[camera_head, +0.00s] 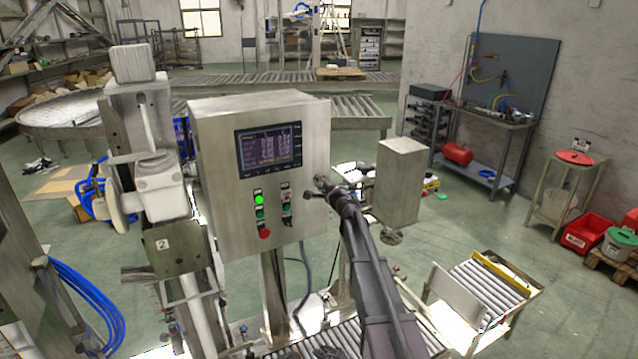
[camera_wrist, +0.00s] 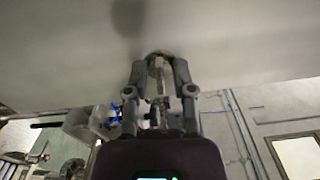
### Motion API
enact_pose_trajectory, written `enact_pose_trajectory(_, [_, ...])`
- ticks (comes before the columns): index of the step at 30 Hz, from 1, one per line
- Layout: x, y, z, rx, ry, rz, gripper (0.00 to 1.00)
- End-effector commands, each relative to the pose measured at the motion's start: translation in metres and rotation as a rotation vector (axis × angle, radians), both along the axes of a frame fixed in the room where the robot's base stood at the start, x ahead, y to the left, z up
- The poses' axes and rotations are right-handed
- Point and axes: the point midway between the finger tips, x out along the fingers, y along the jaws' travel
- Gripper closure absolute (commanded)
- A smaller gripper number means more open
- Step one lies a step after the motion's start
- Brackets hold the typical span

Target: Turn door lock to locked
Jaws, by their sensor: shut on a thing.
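The grey metal control cabinet (camera_head: 220,130) stands in the middle of the head view, with a screen and buttons on its front. My gripper (camera_head: 319,188) is at the cabinet's right side, low down. In the wrist view my gripper (camera_wrist: 159,82) has its two fingers on either side of the door lock (camera_wrist: 159,64), a small light metal handle on a rounded base against the pale cabinet wall. The fingers are shut on the handle. In the head view the lock is mostly hidden by my gripper, and I cannot tell its exact turn.
A screen (camera_head: 268,149) and a red button (camera_head: 265,234) are on the cabinet front. A metal box-shaped post (camera_head: 400,185) stands behind my arm to the right. A roller conveyor (camera_head: 480,290) lies at lower right. Green floor is open between them and the workbench (camera_head: 490,130).

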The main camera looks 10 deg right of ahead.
Motion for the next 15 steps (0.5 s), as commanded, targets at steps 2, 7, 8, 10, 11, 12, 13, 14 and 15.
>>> enact_pose_trajectory(2, [0.0002,0.0004,-0.0003,-0.044,-0.014,0.000,1.00])
enact_pose_trajectory(7, [0.0001,0.0005,-0.0004,-0.112,-0.036,0.000,1.00])
enact_pose_trajectory(8, [0.0001,0.0005,-0.0004,-0.120,-0.039,0.000,1.00])
enact_pose_trajectory(10, [0.0001,0.0006,-0.0005,-0.133,-0.043,0.001,1.00])
enact_pose_trajectory(11, [0.0001,0.0006,-0.0005,-0.138,-0.045,0.001,1.00])
enact_pose_trajectory(12, [0.0001,0.0006,-0.0005,-0.143,-0.046,0.001,1.00])
enact_pose_trajectory(13, [0.0001,0.0007,-0.0005,-0.145,-0.047,0.001,1.00])
enact_pose_trajectory(14, [0.0001,0.0007,-0.0005,-0.146,-0.048,0.001,1.00])
enact_pose_trajectory(15, [0.0002,0.0008,-0.0005,-0.148,-0.048,0.001,1.00])
